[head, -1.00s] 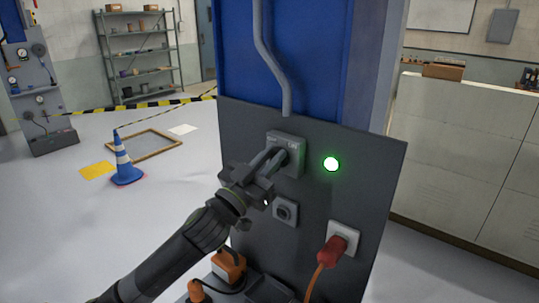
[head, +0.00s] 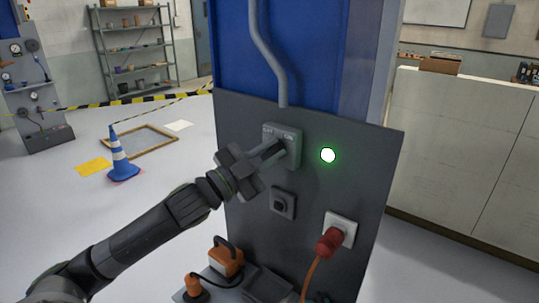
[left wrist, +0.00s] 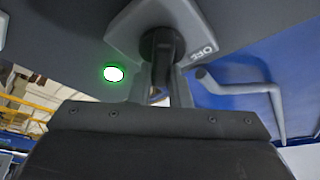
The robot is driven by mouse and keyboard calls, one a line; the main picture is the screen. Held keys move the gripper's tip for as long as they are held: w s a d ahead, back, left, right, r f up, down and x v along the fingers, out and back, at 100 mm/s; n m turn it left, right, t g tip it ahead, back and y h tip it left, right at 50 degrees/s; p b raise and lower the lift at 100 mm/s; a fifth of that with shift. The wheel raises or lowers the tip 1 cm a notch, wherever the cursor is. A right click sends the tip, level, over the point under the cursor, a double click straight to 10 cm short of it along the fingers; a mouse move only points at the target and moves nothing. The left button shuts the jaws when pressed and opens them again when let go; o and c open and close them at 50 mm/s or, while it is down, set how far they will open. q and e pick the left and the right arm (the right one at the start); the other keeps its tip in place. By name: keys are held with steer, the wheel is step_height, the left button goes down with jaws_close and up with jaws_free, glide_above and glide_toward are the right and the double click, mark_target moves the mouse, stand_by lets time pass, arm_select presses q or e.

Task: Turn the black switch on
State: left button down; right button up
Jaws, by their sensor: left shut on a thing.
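The black switch (left wrist: 164,50) is a rotary knob on a grey switch box (head: 292,143) fixed to the dark panel. In the left wrist view, the box carries an OFF label to the right of the knob. My left gripper (head: 275,149) reaches in from the left, with its fingers shut on the knob; it also shows in the left wrist view (left wrist: 160,85). In the head view the fingers hide the knob. My right gripper is not in view.
A lit green lamp (head: 328,155) is right of the switch box. Below are a small black-knobbed socket plate (head: 283,203) and a red plug (head: 330,242) with an orange cable. A blue cone (head: 121,158) stands on the open floor at left.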

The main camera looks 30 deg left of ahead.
mark_target(271, 149)
arm_select(q)
steer(key=shift+f, duration=0.1)
stand_by(0.4)
steer(key=c, duration=1.4)
jaws_free()
steer(key=shift+o, duration=0.2)
steer(key=shift+s+a+r+p, duration=0.15)
steer(key=shift+r+p, duration=0.05)
steer(key=shift+p, duration=0.55)
steer(key=p+v, duration=0.5)
steer(key=p, duration=0.7)
steer(key=shift+s+r, duration=0.1)
steer(key=p+v, duration=0.1)
steer(key=v, duration=1.1)
steer(key=shift+f, duration=0.25)
